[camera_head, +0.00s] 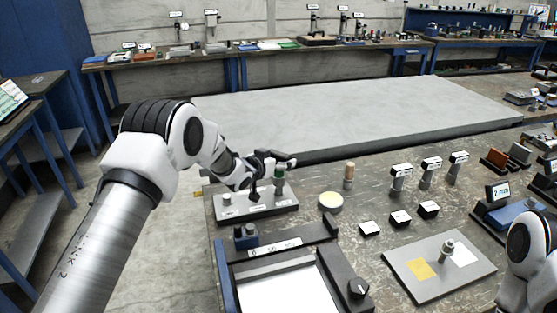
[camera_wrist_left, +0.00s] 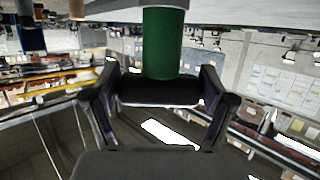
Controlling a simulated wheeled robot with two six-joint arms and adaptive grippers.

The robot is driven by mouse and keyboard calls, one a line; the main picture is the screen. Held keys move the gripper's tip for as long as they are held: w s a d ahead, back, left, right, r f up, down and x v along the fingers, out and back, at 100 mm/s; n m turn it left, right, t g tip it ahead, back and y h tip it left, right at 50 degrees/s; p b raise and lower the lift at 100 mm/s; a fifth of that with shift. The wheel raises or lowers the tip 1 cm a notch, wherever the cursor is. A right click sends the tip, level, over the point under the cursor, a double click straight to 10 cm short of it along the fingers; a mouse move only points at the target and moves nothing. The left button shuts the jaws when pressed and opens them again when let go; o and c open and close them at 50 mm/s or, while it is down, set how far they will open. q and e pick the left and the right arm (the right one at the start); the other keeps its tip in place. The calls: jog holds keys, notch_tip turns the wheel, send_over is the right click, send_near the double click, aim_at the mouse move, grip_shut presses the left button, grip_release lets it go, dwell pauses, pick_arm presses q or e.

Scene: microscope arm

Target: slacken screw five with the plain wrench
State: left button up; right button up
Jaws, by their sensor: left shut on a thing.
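My left gripper (camera_head: 277,163) is over the grey rack plate (camera_head: 232,214) on the near workbench. It is shut on a green-handled tool (camera_head: 280,173), which stands roughly upright at the right of that plate. In the left wrist view the green handle (camera_wrist_left: 164,42) runs to the dark part between the two fingers (camera_wrist_left: 158,92). I cannot tell whether this tool is the plain wrench, or whether its lower end touches the plate. Screw five cannot be made out by number. My right arm shows at the lower right, but its gripper is out of frame.
A wooden-handled piece (camera_head: 348,172) and a round cream-topped dish (camera_head: 330,201) stand right of the rack. Labelled posts (camera_head: 430,170) and small dark blocks (camera_head: 400,218) lie further right. A grey plate (camera_head: 397,264) bears a metal post. A black-framed tray (camera_head: 329,261) is in front.

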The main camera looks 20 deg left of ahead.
pick_arm(q)
jog(key=shift+f+b, duration=1)
jog(key=shift+f, duration=0.5)
dwell(0.3)
jog(key=shift+n+t+y+b, duration=0.3)
jog(key=shift+n+y+b, duration=1)
jog(key=shift+y+b, duration=0.55)
jog(key=shift+n+y+b, duration=0.45)
jog(key=shift+n+y, duration=0.2)
jog(key=shift+n, duration=0.05)
